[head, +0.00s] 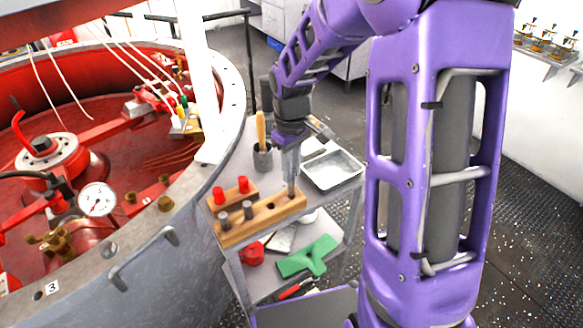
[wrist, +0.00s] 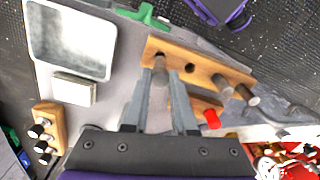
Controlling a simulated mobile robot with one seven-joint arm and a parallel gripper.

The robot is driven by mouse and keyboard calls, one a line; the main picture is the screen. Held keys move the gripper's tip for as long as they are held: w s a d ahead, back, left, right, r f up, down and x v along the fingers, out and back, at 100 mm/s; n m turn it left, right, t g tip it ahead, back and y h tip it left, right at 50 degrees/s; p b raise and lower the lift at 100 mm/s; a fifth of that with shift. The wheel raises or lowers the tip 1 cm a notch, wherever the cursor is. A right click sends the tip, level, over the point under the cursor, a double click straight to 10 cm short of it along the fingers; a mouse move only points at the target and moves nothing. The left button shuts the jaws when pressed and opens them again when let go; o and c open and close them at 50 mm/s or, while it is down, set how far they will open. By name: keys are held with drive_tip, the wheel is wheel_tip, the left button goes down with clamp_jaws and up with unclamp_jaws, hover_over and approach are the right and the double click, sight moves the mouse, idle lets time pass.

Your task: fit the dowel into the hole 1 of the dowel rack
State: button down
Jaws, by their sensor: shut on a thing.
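The dowel rack (head: 262,219) is a long wooden block on the grey cart top; it also shows in the wrist view (wrist: 205,66). Two grey dowels (head: 248,209) stand in its left part in the head view. A bare dark hole (head: 270,207) lies between them and my gripper. My gripper (head: 291,180) points down over the rack's right end, shut on a grey dowel (wrist: 160,68). The held dowel's lower end meets the rack's end in the picture. I cannot tell whether it is inside a hole or just above one.
A second wooden block with red pegs (head: 243,184) stands behind the rack. A metal tray (head: 333,170) and a dark cup with a wooden handle (head: 262,158) are on the cart top. A green part (head: 307,257) lies on the lower shelf. The large red-lined vessel (head: 165,225) borders the cart at left.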

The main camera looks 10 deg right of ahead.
sight(291, 186)
drive_tip(key=shift+f+b, duration=1.2)
drive_tip(key=shift+f, duration=0.65)
idle(0.6)
drive_tip(key=c, duration=0.6)
unclamp_jaws()
drive_tip(key=shift+c, duration=0.2)
drive_tip(key=shift+r, duration=0.1)
wheel_tip(291, 186, up, 17)
drive_tip(key=p, duration=0.2)
drive_tip(key=shift+r, duration=0.2)
drive_tip(key=shift+w, duration=0.1)
